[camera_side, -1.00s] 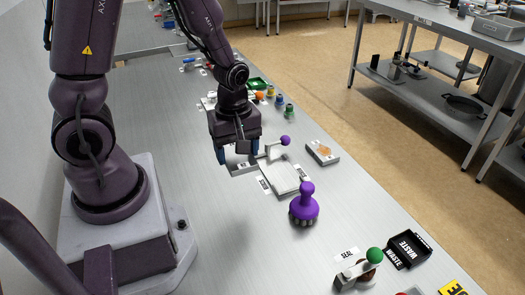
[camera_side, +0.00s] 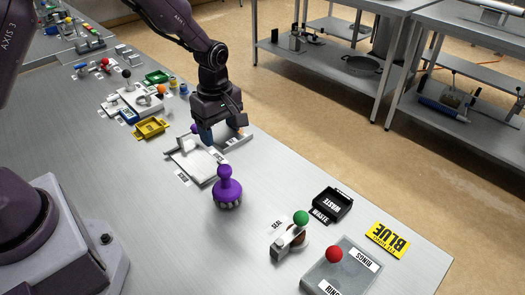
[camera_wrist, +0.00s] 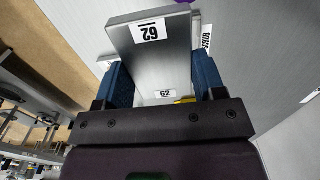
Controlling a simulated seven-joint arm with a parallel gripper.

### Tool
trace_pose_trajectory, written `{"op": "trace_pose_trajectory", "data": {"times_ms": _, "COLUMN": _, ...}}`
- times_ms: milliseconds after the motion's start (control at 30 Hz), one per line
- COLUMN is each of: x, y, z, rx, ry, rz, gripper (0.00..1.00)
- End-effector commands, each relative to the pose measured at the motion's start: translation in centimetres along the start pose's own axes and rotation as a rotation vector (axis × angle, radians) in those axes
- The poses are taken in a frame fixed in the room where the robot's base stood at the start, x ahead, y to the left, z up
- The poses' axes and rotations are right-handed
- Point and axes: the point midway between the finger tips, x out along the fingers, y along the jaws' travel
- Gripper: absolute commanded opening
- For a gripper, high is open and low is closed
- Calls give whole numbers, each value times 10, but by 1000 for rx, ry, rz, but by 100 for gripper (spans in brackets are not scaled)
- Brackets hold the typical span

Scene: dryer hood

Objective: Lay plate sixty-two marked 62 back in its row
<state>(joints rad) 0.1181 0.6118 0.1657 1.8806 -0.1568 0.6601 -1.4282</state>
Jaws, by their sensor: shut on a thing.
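Plate 62 (camera_wrist: 160,55) is a flat grey metal plate with white labels reading 62. It shows large in the wrist view, between the blue fingers of my gripper (camera_wrist: 160,82). In the side view my gripper (camera_side: 224,134) points down, shut on the plate (camera_side: 235,139), just behind and right of a pale tray (camera_side: 195,167). The plate looks low over the table, but I cannot tell whether it touches. I cannot make out the plate's row.
A purple scrubber (camera_side: 227,190) stands in front of the tray. A black waste bin (camera_side: 332,203), a green-knobbed sealer (camera_side: 290,238) and a grey rings box (camera_side: 340,272) stand at front right. A yellow tray (camera_side: 151,128) and several small items are at back left.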

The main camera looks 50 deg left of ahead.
Motion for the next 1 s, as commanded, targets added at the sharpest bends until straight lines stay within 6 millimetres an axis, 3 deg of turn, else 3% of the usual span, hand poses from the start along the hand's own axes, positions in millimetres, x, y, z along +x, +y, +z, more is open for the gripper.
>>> {"op": "trace_pose_trajectory", "data": {"times_ms": 367, "x": 38, "y": 80, "z": -2, "rx": -1, "ry": 1, "rz": -1, "gripper": 32}}
{"op": "trace_pose_trajectory", "data": {"times_ms": 500, "x": 66, "y": 101, "z": -3, "rx": -1, "ry": 0, "rz": -3, "gripper": 32}}
{"op": "trace_pose_trajectory", "data": {"times_ms": 700, "x": 87, "y": 120, "z": -3, "rx": -1, "ry": 1, "rz": -1, "gripper": 32}}
{"op": "trace_pose_trajectory", "data": {"times_ms": 900, "x": 95, "y": 127, "z": -3, "rx": 0, "ry": 1, "rz": -1, "gripper": 32}}
{"op": "trace_pose_trajectory", "data": {"times_ms": 1000, "x": 109, "y": 127, "z": -3, "rx": -1, "ry": 0, "rz": -4, "gripper": 32}}
